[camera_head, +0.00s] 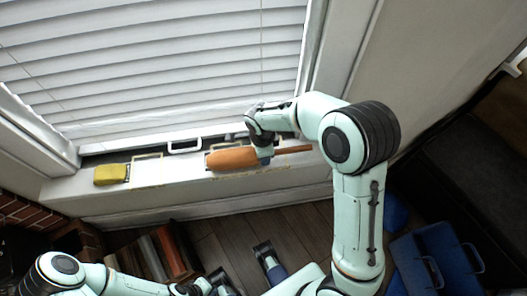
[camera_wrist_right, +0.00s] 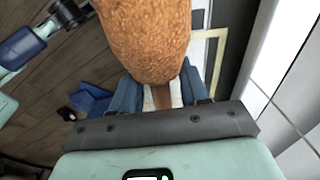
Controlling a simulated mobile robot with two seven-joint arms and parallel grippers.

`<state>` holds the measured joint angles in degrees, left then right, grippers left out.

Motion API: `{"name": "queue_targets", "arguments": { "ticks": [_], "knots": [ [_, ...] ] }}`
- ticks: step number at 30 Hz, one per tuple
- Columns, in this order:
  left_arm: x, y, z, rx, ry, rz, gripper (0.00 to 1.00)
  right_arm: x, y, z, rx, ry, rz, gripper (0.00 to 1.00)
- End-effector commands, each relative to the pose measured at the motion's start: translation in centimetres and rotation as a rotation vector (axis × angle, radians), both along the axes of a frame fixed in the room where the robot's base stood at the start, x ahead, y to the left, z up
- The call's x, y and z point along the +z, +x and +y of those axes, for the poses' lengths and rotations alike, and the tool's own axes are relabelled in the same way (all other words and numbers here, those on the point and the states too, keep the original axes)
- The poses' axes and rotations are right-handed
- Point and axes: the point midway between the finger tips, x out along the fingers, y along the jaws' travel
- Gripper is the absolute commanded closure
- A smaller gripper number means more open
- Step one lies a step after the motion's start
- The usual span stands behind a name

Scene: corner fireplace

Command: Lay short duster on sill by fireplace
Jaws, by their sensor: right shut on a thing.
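The short duster has a fuzzy orange head (camera_head: 232,159) and a thin wooden handle (camera_head: 293,150). In the head view it lies lengthwise over the white sill (camera_head: 85,203) below the window blind; I cannot tell whether it touches the sill. My right gripper (camera_head: 264,155) is shut on the handle close to the head. The right wrist view shows the orange head (camera_wrist_right: 146,40) stretching away from the fingers (camera_wrist_right: 162,95), with the handle between them. My left gripper (camera_head: 241,263) is low over the floor, its fingers apart and empty.
A yellow block (camera_head: 110,174) is at the sill's left end. A white handle-like frame (camera_head: 185,146) and a cream frame (camera_head: 146,168) are between it and the duster. Several books (camera_head: 168,250) stand below the sill, near brickwork (camera_head: 22,212). A blue case (camera_head: 440,258) is at right.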

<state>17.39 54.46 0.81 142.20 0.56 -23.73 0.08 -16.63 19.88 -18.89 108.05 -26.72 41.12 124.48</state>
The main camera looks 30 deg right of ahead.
Motion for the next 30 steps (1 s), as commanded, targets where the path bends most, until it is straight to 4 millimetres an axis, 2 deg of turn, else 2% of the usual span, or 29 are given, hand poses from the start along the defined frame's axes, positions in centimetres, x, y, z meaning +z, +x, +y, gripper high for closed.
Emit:
{"name": "queue_targets", "arguments": {
  "ticks": [9, 10, 12, 24, 30],
  "knots": [
    [-0.4, -0.1, 0.0, 0.000, 0.000, 0.001, 1.00, -0.5, 0.0, 0.0, 0.000, 0.000, 0.000, 0.89],
    [-0.4, -0.1, 0.0, 0.000, 0.000, 0.001, 1.00, -0.5, 0.0, 0.0, 0.000, 0.000, 0.000, 0.49],
    [-0.4, -0.1, 0.0, 0.000, 0.000, 0.001, 1.00, -0.5, 0.0, 0.0, 0.000, 0.000, 0.000, 0.26],
    [-0.1, 0.5, 0.0, 0.003, 0.002, -0.015, 1.00, -0.3, 0.0, 0.0, 0.000, 0.000, 0.000, 0.26],
    [0.6, 0.2, 0.0, 0.000, 0.000, -0.004, 1.00, 3.5, -0.1, 0.3, 0.001, 0.002, -0.006, 0.26]
  ]
}}
